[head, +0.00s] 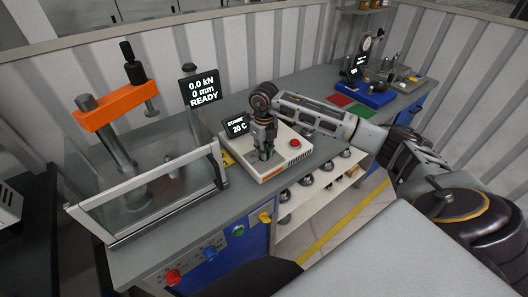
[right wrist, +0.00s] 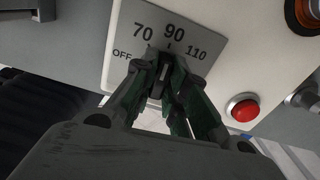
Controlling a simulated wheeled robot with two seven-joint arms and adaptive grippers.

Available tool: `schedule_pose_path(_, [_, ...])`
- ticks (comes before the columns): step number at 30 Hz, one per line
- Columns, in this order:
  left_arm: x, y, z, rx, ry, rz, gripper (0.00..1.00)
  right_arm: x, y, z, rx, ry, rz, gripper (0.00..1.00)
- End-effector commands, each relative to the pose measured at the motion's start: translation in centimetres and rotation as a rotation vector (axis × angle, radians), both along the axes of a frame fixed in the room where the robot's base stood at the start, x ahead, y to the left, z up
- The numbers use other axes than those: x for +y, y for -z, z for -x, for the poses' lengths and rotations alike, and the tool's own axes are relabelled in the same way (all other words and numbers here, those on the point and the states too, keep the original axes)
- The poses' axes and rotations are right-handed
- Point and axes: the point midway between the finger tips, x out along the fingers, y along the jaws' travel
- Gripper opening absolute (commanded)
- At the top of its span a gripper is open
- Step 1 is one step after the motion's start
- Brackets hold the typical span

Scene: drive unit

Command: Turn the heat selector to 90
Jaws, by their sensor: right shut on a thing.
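The heat selector is on the top of a white heater unit (head: 287,162). In the right wrist view its grey dial plate (right wrist: 207,32) is marked OFF, 70, 90 and 110. My right gripper (head: 264,157) points down onto the unit, and its fingertips (right wrist: 165,62) are shut on the selector knob just below the 90 mark. The fingers mostly hide the knob, so I cannot tell which mark it points to. The unit's small display (head: 236,126) reads STANDBY, 20 C. My left gripper is not in view.
A red button (head: 295,143) sits beside the dial on the unit. A press with an orange arm (head: 110,106) and clear guard (head: 150,190) stands at left; its screen (head: 202,88) reads READY. Red and green mats (head: 340,100) and a blue device (head: 370,95) lie behind.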

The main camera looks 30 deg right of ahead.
Motion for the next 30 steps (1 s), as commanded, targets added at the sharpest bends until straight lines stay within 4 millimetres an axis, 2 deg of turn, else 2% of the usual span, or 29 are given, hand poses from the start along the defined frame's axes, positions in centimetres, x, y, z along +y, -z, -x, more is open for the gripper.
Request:
schedule_pose_path(7, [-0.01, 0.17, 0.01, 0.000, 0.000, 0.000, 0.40, -0.09, -0.14, -0.07, -0.003, 0.064, 0.001, 0.00])
schedule_pose_path(20, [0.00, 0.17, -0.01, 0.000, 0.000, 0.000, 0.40, -0.09, -0.19, -0.08, -0.003, 0.073, 0.001, 0.00])
schedule_pose_path(21, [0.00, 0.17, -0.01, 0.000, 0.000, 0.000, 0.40, -0.09, -0.19, -0.08, -0.003, 0.073, 0.001, 0.18])
schedule_pose_path(25, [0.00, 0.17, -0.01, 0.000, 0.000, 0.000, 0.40, -0.06, -0.14, -0.07, -0.002, 0.073, 0.001, 0.35])
schedule_pose_path(30, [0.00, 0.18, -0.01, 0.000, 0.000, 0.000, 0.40, -0.04, -0.08, -0.04, -0.001, 0.072, 0.000, 0.36])
